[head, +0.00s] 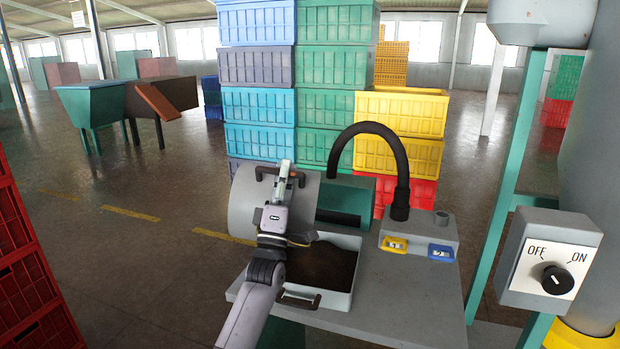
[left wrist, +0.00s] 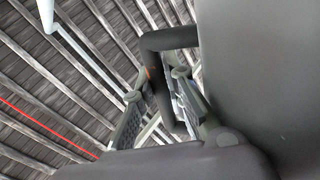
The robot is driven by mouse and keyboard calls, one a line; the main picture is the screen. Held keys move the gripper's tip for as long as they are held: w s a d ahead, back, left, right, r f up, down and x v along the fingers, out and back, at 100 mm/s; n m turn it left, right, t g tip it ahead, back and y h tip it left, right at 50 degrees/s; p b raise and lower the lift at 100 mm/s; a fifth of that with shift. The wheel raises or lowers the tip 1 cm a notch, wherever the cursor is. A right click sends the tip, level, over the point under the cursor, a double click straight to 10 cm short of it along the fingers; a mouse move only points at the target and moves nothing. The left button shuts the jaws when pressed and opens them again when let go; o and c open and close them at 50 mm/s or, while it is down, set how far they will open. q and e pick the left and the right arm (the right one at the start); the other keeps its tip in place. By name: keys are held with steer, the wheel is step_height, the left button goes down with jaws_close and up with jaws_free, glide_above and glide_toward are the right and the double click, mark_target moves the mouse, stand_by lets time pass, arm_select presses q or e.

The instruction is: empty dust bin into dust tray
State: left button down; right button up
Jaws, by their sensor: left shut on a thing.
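The dust bin (head: 243,207) is a grey rounded container with a dark handle (head: 265,173), at the left end of the grey machine table. My left gripper (head: 284,180) is shut on this handle. In the left wrist view the dark bar of the handle (left wrist: 168,42) passes between the fingers of the left gripper (left wrist: 165,105). The dust tray (head: 345,242) is a pale, shallow box with a dark front handle (head: 299,301), set in the table. Brown dust (head: 326,267) lies in it. My left arm covers its left part. My right gripper is out of view.
A black hose (head: 401,170) arches behind the tray, beside yellow and blue numbered tags. An OFF/ON switch box (head: 549,262) stands at the right. Stacked crates (head: 258,65) rise behind the machine, and red crates (head: 25,270) stand at the left edge. Open floor lies between.

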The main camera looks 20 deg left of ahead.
mark_target(269, 173)
arm_select(q)
steer(key=a+n+y, duration=0.2)
steer(key=n+y, duration=0.1)
steer(key=a+n+y, duration=0.1)
steer(key=y, duration=0.1)
steer(key=shift+s+a+f+n+g, duration=0.25)
steer(key=shift+s+f+n+g, duration=0.05)
steer(key=shift+s+n+g, duration=0.1)
steer(key=a+n+g+y, duration=0.2)
steer(key=n+y, duration=0.1)
steer(key=s+a+n+g+y+p, duration=0.1)
steer(key=a+n+y, duration=0.2)
steer(key=n, duration=0.1)
steer(key=s+a+n+g+y+p, duration=0.1)
steer(key=a+n+g+y, duration=0.1)
steer(key=a+n+y, duration=0.1)
steer(key=shift+a+f+n+g, duration=0.1)
steer(key=shift+f+n+g, duration=0.2)
steer(key=shift+n, duration=0.1)
steer(key=s+a+f+n+g+y+p, duration=0.2)
steer(key=a+n+g+p, duration=0.6)
steer(key=a+n+g, duration=0.4)
step_height(269, 173, down, 7)
steer(key=n+h, duration=0.2)
steer(key=n, duration=0.2)
steer(key=shift+s+a+f+p, duration=0.15)
steer(key=shift+s+a+p, duration=0.15)
steer(key=shift+s, duration=0.1)
step_height(269, 173, up, 4)
steer(key=p, duration=0.3)
